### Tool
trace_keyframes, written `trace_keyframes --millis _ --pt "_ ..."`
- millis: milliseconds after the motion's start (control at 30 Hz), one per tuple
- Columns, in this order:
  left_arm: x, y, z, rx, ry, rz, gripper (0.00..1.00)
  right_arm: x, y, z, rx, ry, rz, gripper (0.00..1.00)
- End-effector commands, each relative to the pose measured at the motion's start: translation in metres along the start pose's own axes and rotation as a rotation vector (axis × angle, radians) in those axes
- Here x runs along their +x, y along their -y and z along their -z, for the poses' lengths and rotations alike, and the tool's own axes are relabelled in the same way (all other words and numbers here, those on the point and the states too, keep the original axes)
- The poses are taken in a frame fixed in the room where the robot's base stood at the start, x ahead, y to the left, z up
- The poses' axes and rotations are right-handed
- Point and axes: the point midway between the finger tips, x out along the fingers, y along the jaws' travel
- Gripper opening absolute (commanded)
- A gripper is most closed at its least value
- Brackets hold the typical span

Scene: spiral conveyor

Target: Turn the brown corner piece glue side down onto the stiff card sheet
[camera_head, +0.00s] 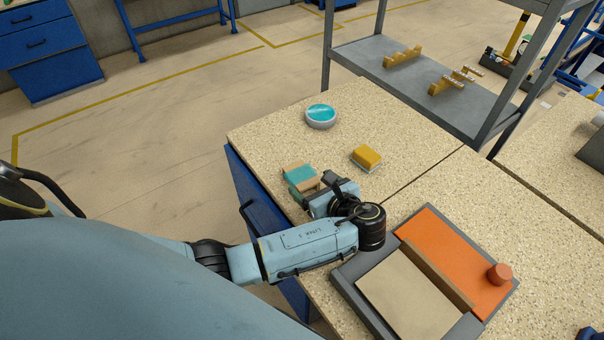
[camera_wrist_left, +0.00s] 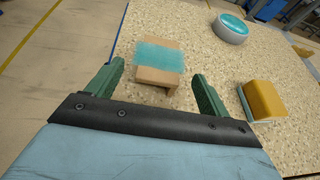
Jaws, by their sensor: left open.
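The brown corner piece (camera_head: 294,166) lies on the speckled table near its left edge, with teal glue on its upward face. In the left wrist view the corner piece (camera_wrist_left: 155,76) sits ahead of and between the fingertips, with the glue covering much of its top. My left gripper (camera_head: 319,188) is open and empty; its green fingers (camera_wrist_left: 157,71) stand apart, with no visible contact on the piece. The stiff card sheet (camera_head: 410,295) is most likely the plain beige sheet lying in the grey tray at front right. My right gripper is not in view.
The grey tray (camera_head: 350,293) also has an orange panel (camera_head: 450,255) with a round orange knob (camera_head: 499,274). A metal shelf (camera_head: 440,85) stands behind.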

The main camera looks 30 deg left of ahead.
Motion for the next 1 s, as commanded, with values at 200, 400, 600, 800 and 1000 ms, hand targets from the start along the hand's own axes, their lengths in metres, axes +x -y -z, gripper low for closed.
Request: trace_keyframes --millis 200,400,600,800,1000 --pt "0.017 -0.001 -0.001 -0.001 0.0 -0.001 0.8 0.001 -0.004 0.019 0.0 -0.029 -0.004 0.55" --pt "0.046 -0.003 -0.003 -0.001 0.001 -0.002 0.8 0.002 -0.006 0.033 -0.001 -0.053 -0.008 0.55" --pt "0.065 -0.002 -0.002 -0.002 -0.001 0.0 0.8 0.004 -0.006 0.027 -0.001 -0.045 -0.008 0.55" --pt "0.065 -0.002 -0.002 -0.003 -0.002 0.001 0.8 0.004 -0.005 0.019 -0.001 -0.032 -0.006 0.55" --pt "0.065 -0.002 -0.002 -0.002 -0.002 0.001 0.56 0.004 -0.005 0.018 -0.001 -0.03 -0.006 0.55"
